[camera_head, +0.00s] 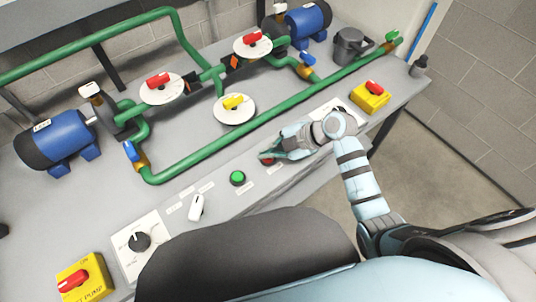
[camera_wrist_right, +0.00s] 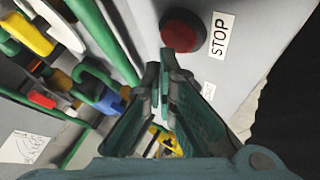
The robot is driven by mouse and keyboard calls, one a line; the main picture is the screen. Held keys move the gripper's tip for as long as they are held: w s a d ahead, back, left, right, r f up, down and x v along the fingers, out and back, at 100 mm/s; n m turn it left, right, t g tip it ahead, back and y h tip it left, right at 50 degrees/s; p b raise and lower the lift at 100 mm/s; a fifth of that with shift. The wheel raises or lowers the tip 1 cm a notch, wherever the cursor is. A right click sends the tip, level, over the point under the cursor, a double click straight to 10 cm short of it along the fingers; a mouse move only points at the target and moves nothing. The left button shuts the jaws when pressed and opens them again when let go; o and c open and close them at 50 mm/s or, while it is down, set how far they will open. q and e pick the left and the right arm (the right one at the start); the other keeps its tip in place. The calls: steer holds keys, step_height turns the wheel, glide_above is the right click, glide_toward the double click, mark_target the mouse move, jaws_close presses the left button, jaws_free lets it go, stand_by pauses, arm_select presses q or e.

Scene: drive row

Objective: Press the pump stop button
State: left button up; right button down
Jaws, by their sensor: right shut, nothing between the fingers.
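The red stop button (camera_wrist_right: 184,30) sits on the grey panel beside a white label reading STOP (camera_wrist_right: 220,35). In the head view the red button (camera_head: 266,160) shows only partly, at the tips of my right gripper (camera_head: 270,156). In the wrist view my right gripper (camera_wrist_right: 161,72) is shut and empty, with its tips just below the button's lower edge. I cannot tell whether they touch it. My left gripper is not in view.
A green button (camera_head: 238,178), a white switch (camera_head: 196,207) and a black knob (camera_head: 139,241) lie along the panel to the left. Yellow boxes with red handles stand at the right (camera_head: 370,97) and lower left (camera_head: 85,278). Green pipes (camera_head: 225,133) run behind.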

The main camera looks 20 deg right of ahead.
mark_target(268, 159)
steer(key=shift+f, duration=0.15)
stand_by(0.3)
steer(key=shift+f, duration=0.4)
steer(key=shift+r+p, duration=0.65)
steer(key=shift+p, duration=0.3)
steer(key=shift+f, duration=0.1)
step_height(268, 159, up, 6)
steer(key=p, duration=0.6)
steer(key=shift+p, duration=0.35)
